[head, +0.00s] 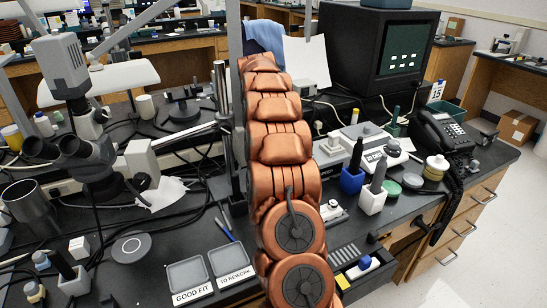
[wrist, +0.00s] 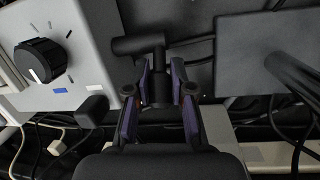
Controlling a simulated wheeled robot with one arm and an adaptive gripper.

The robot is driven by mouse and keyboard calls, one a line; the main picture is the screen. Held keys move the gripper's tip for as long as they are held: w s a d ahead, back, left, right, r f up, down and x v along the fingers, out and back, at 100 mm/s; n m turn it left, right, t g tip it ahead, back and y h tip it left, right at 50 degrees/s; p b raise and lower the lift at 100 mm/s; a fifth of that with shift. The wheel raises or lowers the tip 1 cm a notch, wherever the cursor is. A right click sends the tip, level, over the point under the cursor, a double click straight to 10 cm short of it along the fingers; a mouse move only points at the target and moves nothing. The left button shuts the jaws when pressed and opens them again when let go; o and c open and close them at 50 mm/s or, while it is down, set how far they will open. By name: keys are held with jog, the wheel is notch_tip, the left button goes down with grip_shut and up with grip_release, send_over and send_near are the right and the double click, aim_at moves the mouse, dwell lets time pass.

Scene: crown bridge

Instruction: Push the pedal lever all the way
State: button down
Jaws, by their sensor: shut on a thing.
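In the wrist view my gripper (wrist: 158,90) has its purple-padded fingers on both sides of the stem of a black T-shaped lever (wrist: 140,44). The fingers are shut on this stem. The lever's crosspiece stands out to the left, just beyond the fingertips. I take this to be the pedal lever; its base is hidden. In the head view my copper-coloured arm covers the middle of the picture, and neither my gripper nor the lever can be made out there.
In the wrist view a pale box with a black dial (wrist: 39,61) is at the left, and a dark flat panel (wrist: 250,52) at the right. Cables run around below. In the head view a microscope (head: 85,120), labelled trays (head: 188,275) and a telephone (head: 440,130) crowd the bench.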

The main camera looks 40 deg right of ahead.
dwell(0.3)
jog(key=c, duration=1)
grip_release()
jog(key=shift+s+t+b, duration=0.1)
jog(key=shift+t+b, duration=0.2)
jog(key=shift+b, duration=0.15)
